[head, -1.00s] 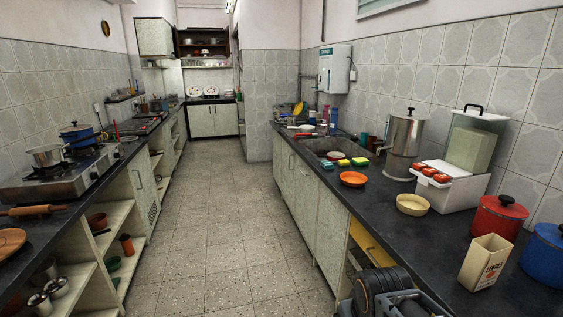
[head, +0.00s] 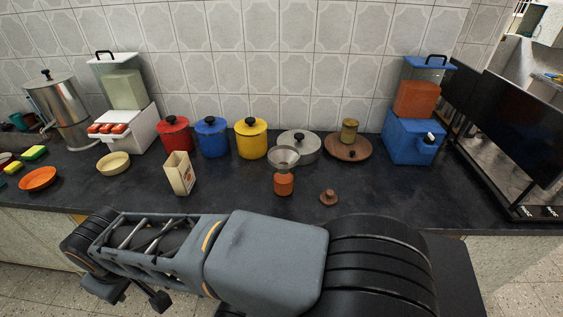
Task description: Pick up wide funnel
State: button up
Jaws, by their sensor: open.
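The wide funnel (head: 285,155) is a shiny grey metal cone. It sits upright, mouth up, on a small orange-brown jar (head: 283,185) near the middle of the dark counter. Its spout is hidden. My gripper (head: 132,291) shows partly at the lower left of the head view, at the end of my folded arm. It is open and empty, in front of the counter and well apart from the funnel.
A lidded steel pot (head: 306,148) stands close behind the funnel. Yellow (head: 251,140), blue (head: 212,138) and red (head: 174,136) canisters and a cream carton (head: 180,174) stand to its left. A small brown lid-like piece (head: 328,197) lies at right. A blue dispenser (head: 411,142) stands farther right.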

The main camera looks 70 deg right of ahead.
aim_at(283, 157)
jog(key=u, duration=0.65)
jog(key=k, duration=0.15)
jog(key=z, duration=1.05)
jog(key=i, duration=0.2)
jog(key=z, duration=2.7)
jog(key=k, duration=1.25)
jog(key=u, duration=0.6)
jog(key=i, duration=0.85)
jog(key=u, duration=1.05)
jog(key=i, duration=0.3)
jog(key=u, duration=0.1)
